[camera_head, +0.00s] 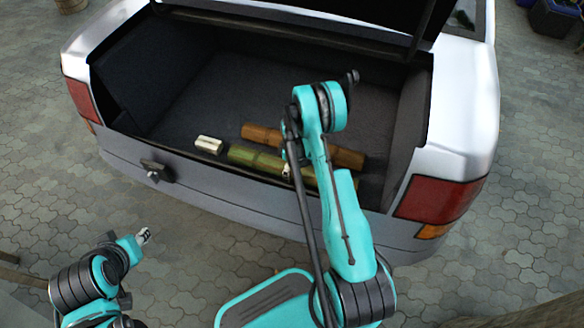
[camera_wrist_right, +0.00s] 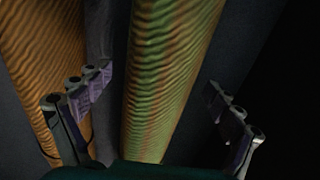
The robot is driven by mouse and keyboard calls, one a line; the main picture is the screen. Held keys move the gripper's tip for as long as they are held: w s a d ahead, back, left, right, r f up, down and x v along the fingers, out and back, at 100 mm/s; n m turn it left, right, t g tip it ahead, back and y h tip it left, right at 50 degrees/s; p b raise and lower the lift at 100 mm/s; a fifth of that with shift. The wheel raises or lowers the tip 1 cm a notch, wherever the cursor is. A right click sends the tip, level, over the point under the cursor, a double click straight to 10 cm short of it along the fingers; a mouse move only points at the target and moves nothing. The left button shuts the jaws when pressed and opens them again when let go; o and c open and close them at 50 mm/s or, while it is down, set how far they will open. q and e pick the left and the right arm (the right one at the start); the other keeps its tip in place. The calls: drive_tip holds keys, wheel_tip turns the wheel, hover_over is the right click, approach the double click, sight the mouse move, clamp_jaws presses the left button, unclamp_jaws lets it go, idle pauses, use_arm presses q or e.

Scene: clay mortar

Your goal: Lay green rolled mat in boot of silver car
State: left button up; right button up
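The silver car (camera_head: 468,90) stands with its boot open. The green rolled mat (camera_head: 250,156) lies near the rear sill, within the boot, and my right arm hides part of it. My right gripper (camera_wrist_right: 158,105) is over the mat, with its fingers spread on either side. The right wrist view shows the green mat (camera_wrist_right: 163,70) between the fingers, with gaps to both. In the head view the right fingertips are mostly hidden behind the arm. My left gripper (camera_head: 143,236) is low at the left, outside the car and away from the mat; its opening is unclear.
A brown-orange roll (camera_head: 262,134) lies just behind the green mat, close to one finger in the wrist view. A small whitish block (camera_head: 209,144) lies left of the mat. The boot floor (camera_head: 225,95) is clear further in. The raised lid overhangs the top.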

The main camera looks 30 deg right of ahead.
drive_tip(key=s+a+r+m+t, duration=0.1)
drive_tip(key=s+a+r, duration=0.15)
drive_tip(key=r, duration=0.75)
drive_tip(key=s+a+r+m+t, duration=0.1)
drive_tip(key=a+r, duration=0.2)
drive_tip(key=r, duration=0.7)
drive_tip(key=s+a+r+m+t, duration=0.1)
drive_tip(key=a+r, duration=0.1)
drive_tip(key=r, duration=0.8)
drive_tip(key=s+a+r+m+t, duration=0.2)
drive_tip(key=s+a+r, duration=0.1)
drive_tip(key=s, duration=0.4)
drive_tip(key=s+a+r+m+t, duration=0.2)
drive_tip(key=s+a+r+m, duration=0.1)
drive_tip(key=s, duration=0.4)
drive_tip(key=shift+s+a+r, duration=0.2)
drive_tip(key=shift+a+r, duration=0.25)
drive_tip(key=shift+a, duration=0.55)
